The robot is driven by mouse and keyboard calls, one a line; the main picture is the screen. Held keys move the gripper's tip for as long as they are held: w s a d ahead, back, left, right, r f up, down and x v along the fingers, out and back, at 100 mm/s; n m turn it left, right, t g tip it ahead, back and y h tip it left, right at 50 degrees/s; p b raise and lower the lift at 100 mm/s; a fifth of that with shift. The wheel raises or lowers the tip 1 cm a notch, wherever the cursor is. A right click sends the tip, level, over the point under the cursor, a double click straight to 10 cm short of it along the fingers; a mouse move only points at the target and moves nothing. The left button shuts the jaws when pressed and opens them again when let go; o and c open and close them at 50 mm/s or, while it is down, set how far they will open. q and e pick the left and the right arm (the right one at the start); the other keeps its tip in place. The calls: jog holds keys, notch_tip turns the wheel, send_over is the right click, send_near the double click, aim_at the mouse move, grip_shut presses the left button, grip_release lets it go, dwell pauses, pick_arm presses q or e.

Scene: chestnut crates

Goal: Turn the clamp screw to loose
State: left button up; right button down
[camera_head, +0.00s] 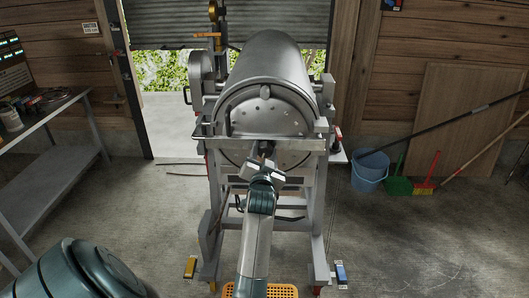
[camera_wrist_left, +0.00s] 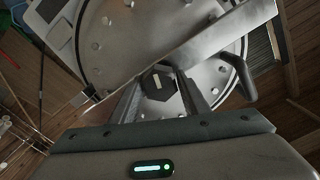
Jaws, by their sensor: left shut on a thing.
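The clamp screw (camera_wrist_left: 160,84) has a dark, faceted head with a pale mark, seen in the left wrist view in front of the drum's round end plate. My left gripper (camera_wrist_left: 162,92) has one finger on each side of this head and is shut on it. In the head view my left gripper (camera_head: 263,158) reaches up to the lower middle of the end plate, just below the metal crossbar (camera_head: 230,144). It mostly hides the screw there. My right gripper is not in view.
The steel drum (camera_head: 268,62) sits on a metal stand (camera_head: 318,205). A shelf bench (camera_head: 50,112) stands at the left. A blue bucket (camera_head: 369,175), green dustpan (camera_head: 398,186) and red broom (camera_head: 425,188) are at the right. An orange crate (camera_head: 282,291) lies at the bottom.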

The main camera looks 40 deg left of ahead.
pick_arm(q)
jog(key=shift+f, duration=0.1)
dwell(0.3)
jog(key=o, duration=1.1)
jog(key=shift+c, duration=0.2)
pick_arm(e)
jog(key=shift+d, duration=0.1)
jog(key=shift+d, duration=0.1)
